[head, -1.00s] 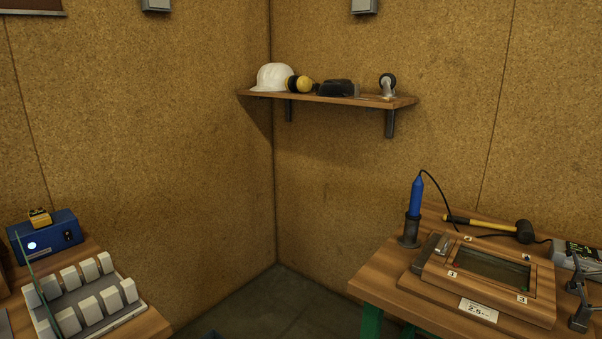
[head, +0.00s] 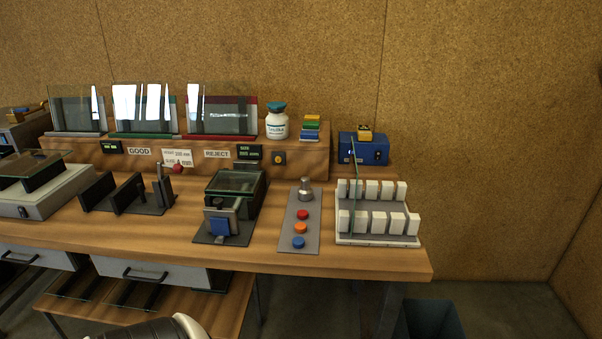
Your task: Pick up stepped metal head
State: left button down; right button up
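The stepped metal head (head: 305,190) is a small silver piece with a narrower top. It stands upright at the far end of a grey plate (head: 287,222) on the workbench. A red disc (head: 302,215), an orange disc (head: 301,228) and a blue disc (head: 299,242) lie in a row in front of it. Neither gripper shows; only a white and dark part of my own arm is at the bottom edge.
A white slotted rack (head: 378,240) with a glass pane stands right of the plate. A black clamp fixture (head: 224,222) with a blue block is to its left. A white bottle (head: 277,122) stands on the raised shelf behind. A bin (head: 432,318) is on the floor at the right.

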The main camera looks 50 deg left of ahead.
aim_at(305, 192)
jog(key=u, duration=1.65)
